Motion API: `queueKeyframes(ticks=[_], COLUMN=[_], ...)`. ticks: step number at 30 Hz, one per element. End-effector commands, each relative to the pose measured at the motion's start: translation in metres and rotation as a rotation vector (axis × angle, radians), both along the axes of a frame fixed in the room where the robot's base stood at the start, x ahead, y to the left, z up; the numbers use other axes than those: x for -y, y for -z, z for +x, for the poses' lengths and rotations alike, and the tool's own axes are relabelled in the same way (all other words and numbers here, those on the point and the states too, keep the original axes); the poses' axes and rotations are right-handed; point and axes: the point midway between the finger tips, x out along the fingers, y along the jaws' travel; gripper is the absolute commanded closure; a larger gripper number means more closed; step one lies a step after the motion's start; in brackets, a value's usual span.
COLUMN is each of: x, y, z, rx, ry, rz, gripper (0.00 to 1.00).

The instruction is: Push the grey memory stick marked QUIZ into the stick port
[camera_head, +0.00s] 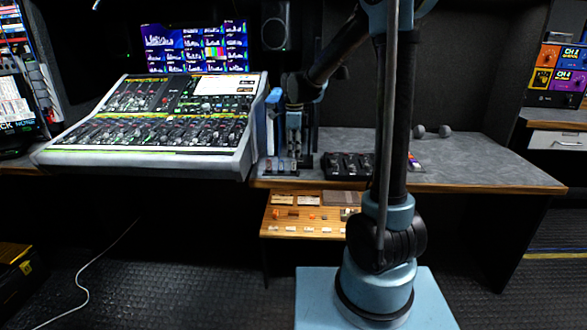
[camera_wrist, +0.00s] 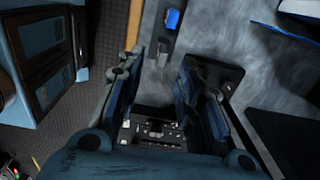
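My gripper (camera_head: 294,150) points down over the left end of the grey desk, close beside the mixing console. In the wrist view its two fingers (camera_wrist: 158,75) are apart, with bare desk showing between them. A small dark grey piece (camera_wrist: 163,52) lies beyond the fingertips near the desk's wooden edge; I cannot tell whether it is the memory stick. A dark panel with small fittings (camera_wrist: 150,132) shows below, between the finger bases; I cannot tell whether it holds the stick port. No QUIZ marking is readable in either view.
The mixing console (camera_head: 160,125) stands left of the gripper. A black box with several fittings (camera_head: 350,165) sits right of it on the desk (camera_head: 480,165). A wooden shelf (camera_head: 268,232) with small orange and white pieces is below the desk edge. A blue piece (camera_wrist: 172,18) lies farther off.

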Motion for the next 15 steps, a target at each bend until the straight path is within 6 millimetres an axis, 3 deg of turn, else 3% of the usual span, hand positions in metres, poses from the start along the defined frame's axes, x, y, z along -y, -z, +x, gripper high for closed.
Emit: queueKeyframes(ticks=[7,15], x=[0.0,-0.002], y=[0.013,0.047], z=[0.001,0.004], rx=[0.0,0.0], ry=[0.0,0.0], rz=[0.0,0.0], gripper=[0.67,0.67])
